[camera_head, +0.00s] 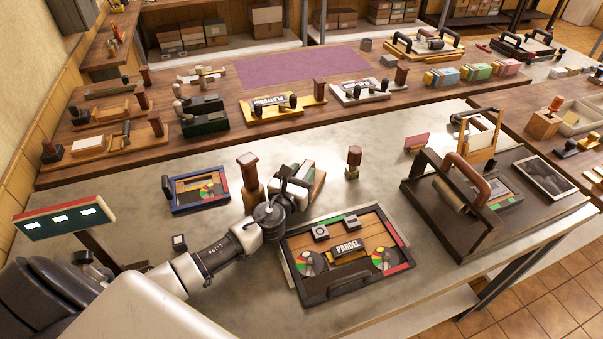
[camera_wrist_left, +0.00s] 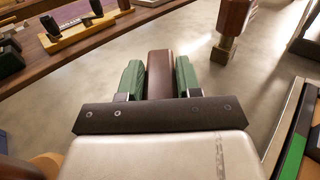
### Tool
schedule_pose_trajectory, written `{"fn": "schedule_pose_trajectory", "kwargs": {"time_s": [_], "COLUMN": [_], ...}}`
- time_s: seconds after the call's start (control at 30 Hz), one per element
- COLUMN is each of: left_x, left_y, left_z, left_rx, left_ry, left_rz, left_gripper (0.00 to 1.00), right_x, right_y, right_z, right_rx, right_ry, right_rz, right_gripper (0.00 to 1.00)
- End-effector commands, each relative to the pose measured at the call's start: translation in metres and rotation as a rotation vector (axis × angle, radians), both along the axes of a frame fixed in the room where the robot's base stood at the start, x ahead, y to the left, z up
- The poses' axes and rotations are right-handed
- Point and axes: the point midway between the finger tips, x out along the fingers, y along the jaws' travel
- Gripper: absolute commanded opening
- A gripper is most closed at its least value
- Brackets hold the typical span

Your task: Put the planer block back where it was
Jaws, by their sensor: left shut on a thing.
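My left gripper (camera_head: 302,184) reaches in from the left over the grey worktop, behind the tray marked PARCEL (camera_head: 345,250). In the left wrist view its green-padded fingers (camera_wrist_left: 160,80) are shut on a reddish-brown wooden block (camera_wrist_left: 160,66), which looks like the planer block. In the head view the gripper hides most of this block; I cannot tell whether it touches the worktop. My right gripper is not in view.
A wooden-handled tool (camera_head: 250,172) stands just left of my gripper. A smaller one (camera_head: 353,160) stands to the right. A small blue-framed tray (camera_head: 200,188) lies at left, and a dark press (camera_head: 460,210) stands at right. Bare worktop lies behind my gripper.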

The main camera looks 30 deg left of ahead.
Motion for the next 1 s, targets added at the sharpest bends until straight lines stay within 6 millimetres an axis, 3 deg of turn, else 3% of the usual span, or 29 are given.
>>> {"fn": "schedule_pose_trajectory", "kwargs": {"time_s": [0.07,0.1,0.27,0.53,0.7,0.77,1.0], "left_x": [0.000,0.000,0.000,0.000,0.000,-0.015,-0.070], "left_y": [0.000,0.000,0.000,0.000,0.000,-0.001,-0.004], "left_z": [0.001,0.000,0.000,0.002,0.020,0.011,0.011], "left_rx": [0.000,0.000,0.000,0.001,0.002,0.001,0.000], "left_ry": [-0.001,0.000,0.000,0.000,-0.002,0.004,0.004], "left_rz": [0.000,0.000,0.000,0.000,0.000,-0.001,-0.002], "left_gripper": [0.04,0.37,0.59,0.59,0.59,0.59,0.59], "right_x": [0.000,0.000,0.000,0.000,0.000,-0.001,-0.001], "right_y": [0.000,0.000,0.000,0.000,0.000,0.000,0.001], "right_z": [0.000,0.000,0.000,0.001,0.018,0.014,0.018], "right_rx": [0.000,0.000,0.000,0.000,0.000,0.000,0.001], "right_ry": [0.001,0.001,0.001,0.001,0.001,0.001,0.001], "right_rz": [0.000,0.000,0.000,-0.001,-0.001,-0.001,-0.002], "right_gripper": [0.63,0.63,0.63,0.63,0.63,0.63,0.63]}}
